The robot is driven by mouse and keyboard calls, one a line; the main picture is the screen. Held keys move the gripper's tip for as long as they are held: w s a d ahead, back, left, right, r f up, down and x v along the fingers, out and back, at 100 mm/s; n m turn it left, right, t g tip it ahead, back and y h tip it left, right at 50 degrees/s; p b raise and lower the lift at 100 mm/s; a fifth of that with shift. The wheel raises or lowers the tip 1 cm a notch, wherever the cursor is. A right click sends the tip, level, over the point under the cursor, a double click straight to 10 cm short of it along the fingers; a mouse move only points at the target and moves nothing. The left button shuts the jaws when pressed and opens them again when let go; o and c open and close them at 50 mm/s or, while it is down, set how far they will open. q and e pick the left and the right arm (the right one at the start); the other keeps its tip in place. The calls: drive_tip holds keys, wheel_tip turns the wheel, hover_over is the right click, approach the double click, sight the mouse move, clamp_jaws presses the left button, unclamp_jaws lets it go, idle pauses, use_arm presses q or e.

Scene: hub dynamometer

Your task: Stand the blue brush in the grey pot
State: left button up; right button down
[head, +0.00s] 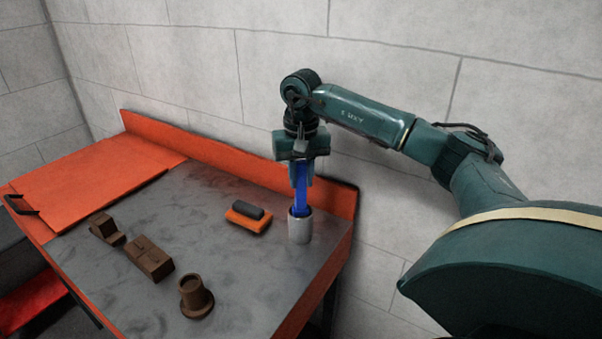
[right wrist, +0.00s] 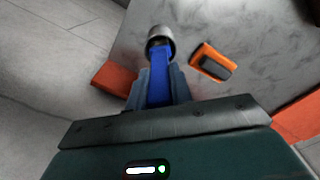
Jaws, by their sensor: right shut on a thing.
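The blue brush (head: 302,197) is upright in the head view, its lower end at the mouth of the grey pot (head: 300,230). My right gripper (head: 301,180) is shut on the upper part of the brush, above the pot. In the right wrist view the brush (right wrist: 159,78) runs from between the fingers (right wrist: 158,92) to the grey pot (right wrist: 160,36). Its lower end appears to be inside the rim; how deep it sits is hidden. The pot stands upright near the right back corner of the bench. My left gripper is not in view.
An orange block with a dark grey top (head: 248,216) lies left of the pot; it also shows in the right wrist view (right wrist: 212,62). Brown parts (head: 150,259) stand along the front of the grey bench top (head: 185,215). An orange raised rim (head: 230,166) runs behind the pot.

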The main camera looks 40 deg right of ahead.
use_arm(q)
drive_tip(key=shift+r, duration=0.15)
use_arm(e)
drive_tip(key=c, duration=1.2)
unclamp_jaws()
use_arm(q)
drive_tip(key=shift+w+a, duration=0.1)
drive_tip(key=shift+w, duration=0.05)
use_arm(e)
drive_tip(key=shift+o, duration=0.2)
drive_tip(key=shift+r, duration=0.2)
wheel_tip(320, 180, up, 12)
drive_tip(key=shift+f+p, duration=0.25)
drive_tip(key=shift+p, duration=0.15)
drive_tip(key=shift+s+r, duration=0.1)
drive_tip(key=shift+r, duration=0.55)
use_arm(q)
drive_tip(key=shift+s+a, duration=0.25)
